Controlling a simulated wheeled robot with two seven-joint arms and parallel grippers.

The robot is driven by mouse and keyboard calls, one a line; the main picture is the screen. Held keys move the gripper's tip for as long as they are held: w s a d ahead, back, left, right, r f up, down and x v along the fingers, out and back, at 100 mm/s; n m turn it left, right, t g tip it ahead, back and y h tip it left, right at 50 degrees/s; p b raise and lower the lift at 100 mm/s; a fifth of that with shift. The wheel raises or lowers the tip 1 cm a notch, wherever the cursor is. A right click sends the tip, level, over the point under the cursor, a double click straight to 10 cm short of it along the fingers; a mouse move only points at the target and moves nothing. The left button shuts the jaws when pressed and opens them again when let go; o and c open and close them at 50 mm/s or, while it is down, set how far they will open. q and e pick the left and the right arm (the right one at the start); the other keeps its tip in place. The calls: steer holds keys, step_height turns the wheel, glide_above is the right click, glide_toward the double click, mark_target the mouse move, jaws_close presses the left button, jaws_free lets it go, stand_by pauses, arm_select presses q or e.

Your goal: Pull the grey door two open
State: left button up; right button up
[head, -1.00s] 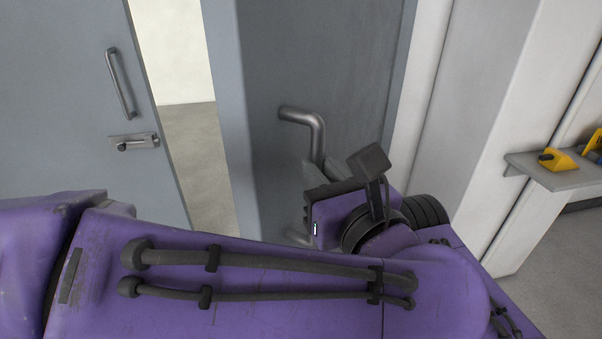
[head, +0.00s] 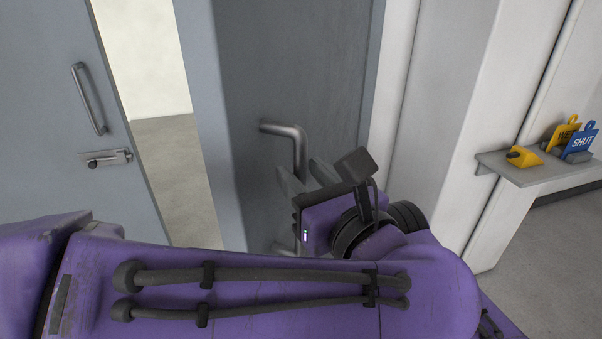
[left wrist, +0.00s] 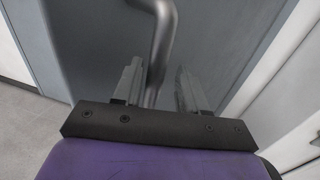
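A grey door (head: 300,65) with a thick, bent metal tube handle (head: 284,130) stands in the middle of the head view. No number shows on it. My left gripper (head: 305,178) is at the lower part of this handle. In the left wrist view, the handle (left wrist: 162,40) runs down between the two fingers (left wrist: 158,88). The fingers stand apart, with a gap visible between the bar and the right finger. Whether the left finger touches the bar cannot be told. My right gripper is in neither view.
Another grey door (head: 50,110), with a slim handle (head: 88,98) and a latch (head: 107,159), stands at the left. A gap beside it shows pale floor and wall. At the right, a wall shelf (head: 530,170) holds a yellow block (head: 524,157) and a blue SHUT sign (head: 580,144).

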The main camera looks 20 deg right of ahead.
arm_select(q)
steer(key=s+d+b, duration=0.1)
steer(key=s+b, duration=0.1)
steer(key=s, duration=0.8)
steer(key=shift+s+d+b, duration=0.2)
steer(key=shift+s+b, duration=0.05)
steer(key=shift+b, duration=0.1)
